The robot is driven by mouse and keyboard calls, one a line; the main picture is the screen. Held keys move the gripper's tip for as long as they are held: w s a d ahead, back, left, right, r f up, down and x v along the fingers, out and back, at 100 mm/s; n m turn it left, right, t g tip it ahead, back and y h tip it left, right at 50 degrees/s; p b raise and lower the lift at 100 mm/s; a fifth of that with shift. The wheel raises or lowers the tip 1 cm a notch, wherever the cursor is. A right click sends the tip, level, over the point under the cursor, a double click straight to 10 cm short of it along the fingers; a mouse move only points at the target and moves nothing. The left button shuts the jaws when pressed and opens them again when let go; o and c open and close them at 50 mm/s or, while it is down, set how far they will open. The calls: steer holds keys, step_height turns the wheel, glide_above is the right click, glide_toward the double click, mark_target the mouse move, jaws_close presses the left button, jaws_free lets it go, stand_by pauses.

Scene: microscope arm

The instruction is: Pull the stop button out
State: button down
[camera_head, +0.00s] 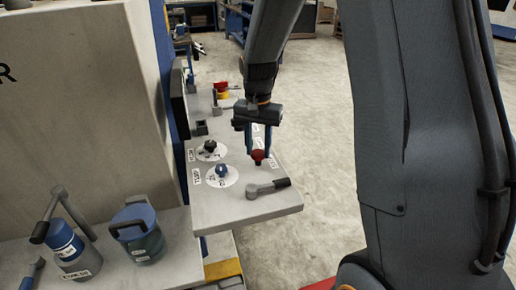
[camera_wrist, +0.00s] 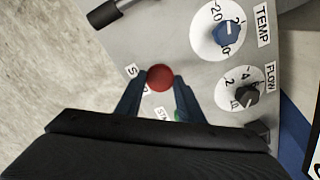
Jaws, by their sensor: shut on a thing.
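The red stop button (camera_head: 258,155) stands on the grey control panel (camera_head: 240,203), near its right edge. My gripper (camera_head: 258,150) comes down on it from above, and its fingertips are at the button's sides. In the wrist view the round red cap of the stop button (camera_wrist: 160,78) sits between the two blue fingers of my gripper (camera_wrist: 159,84), which are shut on it. A label beside the button is partly covered by a finger. Whether the button is pressed in or out cannot be told.
A blue TEMP knob (camera_head: 222,171) and a black FLOW knob (camera_head: 210,146) on white dials are left of the button. A lever with a black handle (camera_head: 270,187) lies nearer. A red-and-yellow part (camera_head: 221,91) is farther back. Canisters (camera_head: 138,232) stand at lower left.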

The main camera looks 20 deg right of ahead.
mark_target(258, 152)
steer(key=shift+w+r, duration=0.1)
steer(key=shift+r, duration=0.15)
steer(key=c, duration=1.2)
jaws_free()
step_height(258, 152, up, 8)
steer(key=shift+f+b, duration=0.1)
steer(key=shift+b, duration=0.75)
steer(key=s+f+n, duration=0.2)
steer(key=s, duration=0.4)
steer(key=s+f+n, duration=0.2)
steer(key=s+f, duration=0.1)
steer(key=s, duration=0.3)
steer(key=s+f+n+t, duration=0.1)
steer(key=s+f+n, duration=0.1)
steer(key=s, duration=0.4)
steer(key=shift+s+d+f+n, duration=0.1)
steer(key=shift+s+f+n, duration=0.1)
steer(key=shift+f+n, duration=0.3)
